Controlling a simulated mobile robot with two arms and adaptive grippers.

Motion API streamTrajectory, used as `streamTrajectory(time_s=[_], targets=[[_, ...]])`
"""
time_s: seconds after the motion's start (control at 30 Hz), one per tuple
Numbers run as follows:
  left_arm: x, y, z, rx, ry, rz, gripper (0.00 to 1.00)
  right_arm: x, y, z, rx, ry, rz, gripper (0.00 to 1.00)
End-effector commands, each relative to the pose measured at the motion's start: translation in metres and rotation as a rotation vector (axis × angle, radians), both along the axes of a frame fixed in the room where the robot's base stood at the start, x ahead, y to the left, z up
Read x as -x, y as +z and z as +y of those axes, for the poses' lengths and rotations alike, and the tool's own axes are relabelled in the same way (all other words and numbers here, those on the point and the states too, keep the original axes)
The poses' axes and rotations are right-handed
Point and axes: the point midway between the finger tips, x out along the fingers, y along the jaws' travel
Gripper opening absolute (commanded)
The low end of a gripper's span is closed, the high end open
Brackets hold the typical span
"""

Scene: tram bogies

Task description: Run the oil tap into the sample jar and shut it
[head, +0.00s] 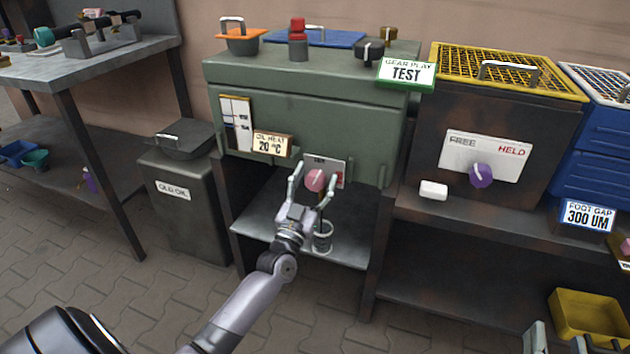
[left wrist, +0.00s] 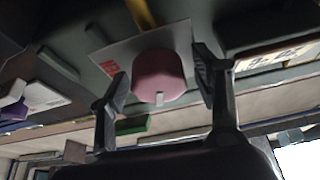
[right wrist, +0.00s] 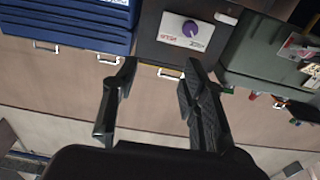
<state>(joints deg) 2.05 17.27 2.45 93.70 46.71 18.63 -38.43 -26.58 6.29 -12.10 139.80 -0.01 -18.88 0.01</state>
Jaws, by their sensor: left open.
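The oil tap's round pink knob (head: 316,180) sits on a light plate on the front of the green gear case (head: 300,115). My left gripper (head: 313,177) is open, with one finger on each side of the knob. In the left wrist view the knob (left wrist: 158,72) lies between the spread fingers (left wrist: 160,85), with gaps visible. The sample jar (head: 323,240) stands upright on the shelf below the tap, partly behind my gripper. A thin dark line shows above it; I cannot tell if it is oil or a spout. My right gripper (right wrist: 158,85) is open and empty, away from the tap.
An old oil bin (head: 180,200) stands left of the case. To the right are a dark box with a purple knob (head: 481,175), a white block (head: 433,190) and blue crates (head: 598,140). A yellow bin (head: 588,318) is low at the right.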

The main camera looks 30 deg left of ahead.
Motion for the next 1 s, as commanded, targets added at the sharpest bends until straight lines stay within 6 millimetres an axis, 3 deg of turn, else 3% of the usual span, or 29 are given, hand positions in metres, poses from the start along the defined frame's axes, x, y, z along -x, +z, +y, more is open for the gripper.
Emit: streamTrajectory(time_s=[0.07, 0.77, 0.9, 1.0], targets=[[0.0, 0.0, 0.0, 0.0, 0.0, 0.0, 0.58, 0.0, 0.0, 0.0, 0.0, 0.0, 0.0, 0.4], [0.0, 0.0, 0.0, 0.0, 0.0, 0.0, 0.11, 0.0, 0.0, 0.0, 0.0, 0.0, 0.0, 0.4], [0.0, 0.0, 0.0, 0.008, 0.0, -0.001, 0.1, 0.0, 0.0, 0.0, 0.001, 0.0, 0.005, 0.4], [0.0, 0.001, 0.0, 0.035, 0.0, -0.007, 0.1, 0.001, -0.015, -0.003, 0.022, -0.006, 0.083, 0.4]])
